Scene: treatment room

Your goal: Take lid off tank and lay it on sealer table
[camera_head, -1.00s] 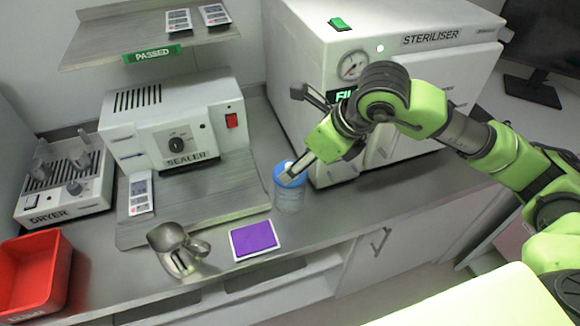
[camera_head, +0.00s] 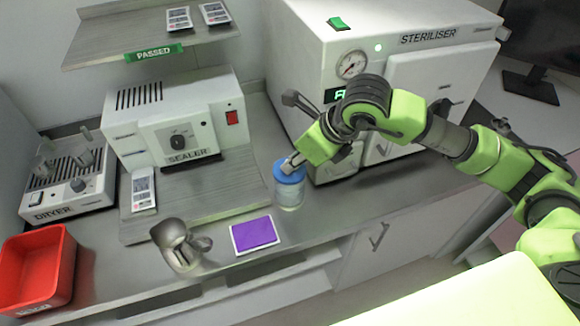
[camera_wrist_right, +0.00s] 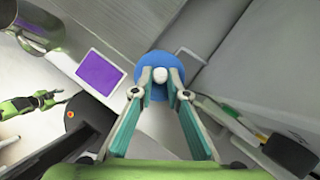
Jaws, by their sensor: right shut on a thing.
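The tank (camera_head: 289,194) is a clear cylinder standing on the counter left of the steriliser. Its round blue lid (camera_head: 284,178) sits on top; I see no clear gap between them. My right gripper (camera_head: 291,165) is above the lid. In the right wrist view, its fingertips (camera_wrist_right: 160,76) are shut on the lid's white knob, with the blue lid (camera_wrist_right: 161,57) below.
The steriliser (camera_head: 310,75) stands close to the tank. A dryer (camera_head: 66,180) and red bin (camera_head: 35,270) are further left.

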